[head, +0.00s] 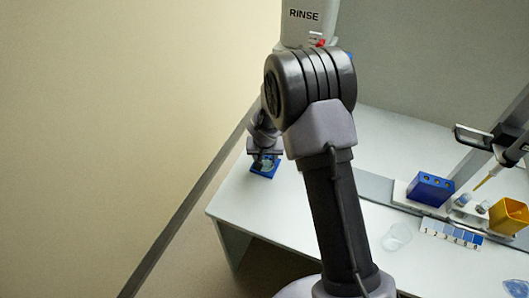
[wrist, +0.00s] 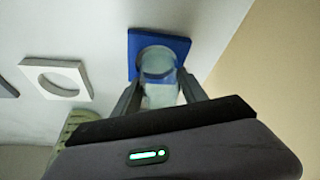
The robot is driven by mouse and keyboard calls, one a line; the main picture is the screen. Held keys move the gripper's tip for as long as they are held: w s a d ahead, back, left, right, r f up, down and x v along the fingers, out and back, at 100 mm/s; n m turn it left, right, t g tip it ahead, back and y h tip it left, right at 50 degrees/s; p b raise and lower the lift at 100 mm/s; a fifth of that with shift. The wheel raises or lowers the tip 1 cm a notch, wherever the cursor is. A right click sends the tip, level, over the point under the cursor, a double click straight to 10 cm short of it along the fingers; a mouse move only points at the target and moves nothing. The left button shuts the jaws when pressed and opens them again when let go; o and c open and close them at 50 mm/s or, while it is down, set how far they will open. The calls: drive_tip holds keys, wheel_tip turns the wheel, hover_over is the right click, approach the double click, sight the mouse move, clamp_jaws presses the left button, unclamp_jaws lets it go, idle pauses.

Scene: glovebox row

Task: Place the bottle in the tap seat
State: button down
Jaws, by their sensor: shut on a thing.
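My gripper (wrist: 160,98) is shut on a clear, pale bottle (wrist: 160,92) in the wrist view. The bottle's far end overlaps the round hole of a blue square seat (wrist: 181,45); I cannot tell whether it is inside the hole or just above it. In the head view my gripper (head: 264,154) is over the same blue seat (head: 263,175) near the bench's left edge, and the bottle is mostly hidden there. A white square seat (wrist: 80,71) with an empty round hole lies to the left in the wrist view. No label shows which seat is the tap seat.
A white unit marked RINSE (head: 304,16) stands behind my arm. A green object (wrist: 82,120) shows in the wrist view.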

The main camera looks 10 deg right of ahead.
drive_tip(key=shift+s+r, duration=0.2)
drive_tip(key=shift+s, duration=0.1)
drive_tip(key=shift+w+f+b, duration=0.1)
drive_tip(key=shift+f+b, duration=0.3)
drive_tip(key=shift+b, duration=0.05)
drive_tip(key=c, duration=0.6)
unclamp_jaws()
drive_tip(key=shift+r, duration=0.1)
drive_tip(key=shift+c, duration=0.2)
drive_tip(key=shift+r, duration=0.1)
